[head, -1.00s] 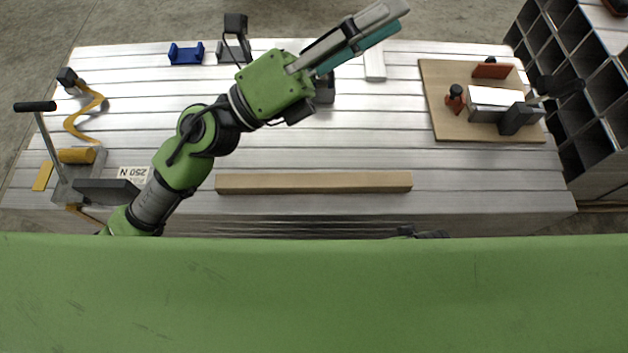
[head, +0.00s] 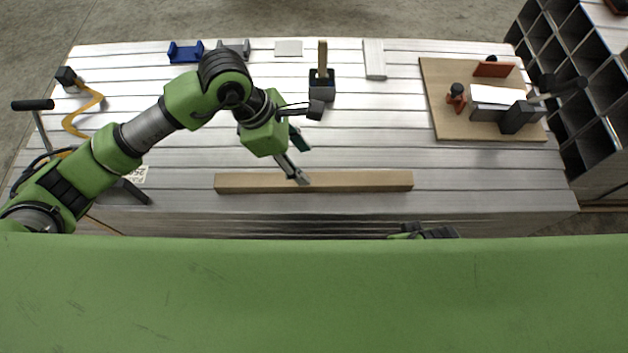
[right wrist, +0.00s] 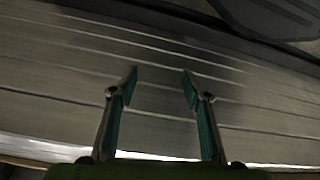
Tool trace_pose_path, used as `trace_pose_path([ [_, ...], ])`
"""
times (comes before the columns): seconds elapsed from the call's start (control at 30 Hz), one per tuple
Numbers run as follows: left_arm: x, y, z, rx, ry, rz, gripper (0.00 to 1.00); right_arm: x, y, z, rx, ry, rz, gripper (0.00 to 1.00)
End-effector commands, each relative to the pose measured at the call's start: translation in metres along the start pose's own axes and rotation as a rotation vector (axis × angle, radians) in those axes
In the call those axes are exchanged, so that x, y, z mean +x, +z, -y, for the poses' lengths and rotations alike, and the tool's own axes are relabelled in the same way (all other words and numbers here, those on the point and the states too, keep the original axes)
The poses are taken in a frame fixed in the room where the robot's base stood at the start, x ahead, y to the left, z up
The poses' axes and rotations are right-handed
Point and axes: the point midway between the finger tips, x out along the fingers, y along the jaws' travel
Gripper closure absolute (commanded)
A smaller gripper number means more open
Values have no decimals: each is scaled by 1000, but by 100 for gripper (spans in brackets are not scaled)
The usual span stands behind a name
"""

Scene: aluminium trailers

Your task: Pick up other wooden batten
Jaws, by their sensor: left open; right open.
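A long wooden batten (head: 360,181) lies flat along the front part of the slatted metal table. My left gripper (head: 299,160) is open over the middle of this batten, with one grey fingertip overlapping it in the head view. I cannot tell whether that finger touches the wood. My right gripper (right wrist: 160,82) is open and empty in the right wrist view, facing bare slatted metal.
A wooden board (head: 445,115) with clamps lies right, beside dark shelving (head: 590,100). The table (head: 380,125) is clear mid-right.

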Motion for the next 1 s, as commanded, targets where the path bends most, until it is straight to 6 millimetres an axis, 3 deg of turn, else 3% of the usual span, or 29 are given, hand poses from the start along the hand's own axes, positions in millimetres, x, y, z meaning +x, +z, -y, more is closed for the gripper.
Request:
trace_pose_path([
  [0.1, 23, 0, 1, -2, -3, 2, 53, -9, -2, -1, 1, 1, -7, 56],
  [0.37, 43, -1, 1, 0, -1, 3, 53, -20, -4, -1, 2, 2, -11, 56],
  [0.63, 82, -7, 3, -1, -2, 5, 53, -44, -7, -2, 3, 4, -23, 56],
  [0.97, 90, -7, 2, -1, -1, 3, 53, -52, -8, -2, 3, 5, -25, 56],
  [1.0, 90, -7, 2, -1, -1, 3, 58, -52, -8, -2, 3, 5, -25, 56],
])
